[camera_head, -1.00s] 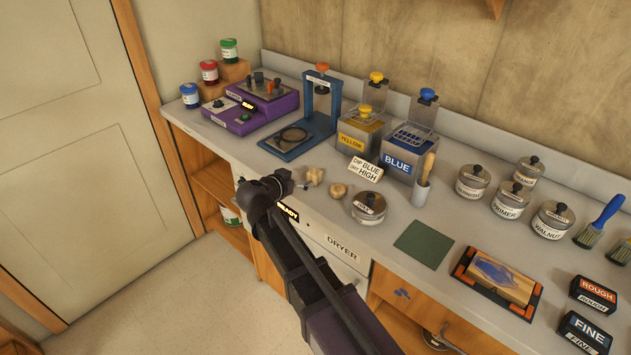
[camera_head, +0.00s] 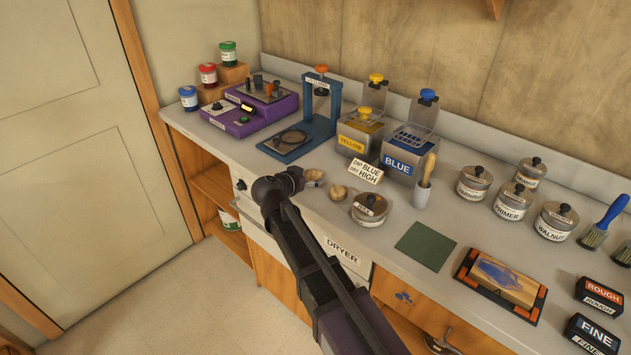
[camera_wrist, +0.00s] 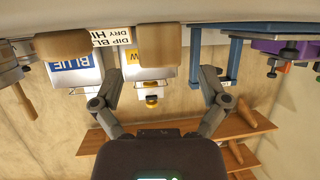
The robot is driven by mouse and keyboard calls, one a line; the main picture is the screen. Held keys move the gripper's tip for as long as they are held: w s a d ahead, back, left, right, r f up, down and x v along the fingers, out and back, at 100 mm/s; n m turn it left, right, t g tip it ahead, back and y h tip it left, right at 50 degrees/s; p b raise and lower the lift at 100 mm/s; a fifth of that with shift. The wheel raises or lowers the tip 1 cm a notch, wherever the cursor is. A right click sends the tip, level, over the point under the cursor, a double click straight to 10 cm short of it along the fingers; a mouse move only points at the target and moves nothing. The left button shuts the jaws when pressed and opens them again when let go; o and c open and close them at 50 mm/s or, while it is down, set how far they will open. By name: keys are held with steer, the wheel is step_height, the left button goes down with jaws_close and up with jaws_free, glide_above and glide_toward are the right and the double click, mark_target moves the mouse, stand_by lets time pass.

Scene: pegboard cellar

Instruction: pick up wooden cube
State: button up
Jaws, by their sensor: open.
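A small wooden block (camera_head: 314,175) lies on the grey counter near its front edge, partly hidden by my gripper (camera_head: 303,179) in the head view. In the wrist view this block, which looks like the cube, (camera_wrist: 158,45) shows in the gap between my fingers, toward the top. My gripper (camera_wrist: 160,76) is open, with a finger on either side and nothing clearly held. Whether the fingertips reach around the block cannot be told. A second, rounder wooden piece (camera_head: 337,192) lies just to the right; it also shows in the wrist view (camera_wrist: 62,45).
Behind are a dip sign (camera_head: 365,171), the yellow tank (camera_head: 358,140), the blue tank (camera_head: 398,163) and a blue press stand (camera_head: 292,145). The dryer front (camera_head: 343,250) is below the counter edge.

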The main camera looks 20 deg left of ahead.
mark_target(312, 176)
steer(key=shift+b+x, duration=0.45)
steer(key=shift+x, duration=1.05)
steer(key=c, duration=1.1)
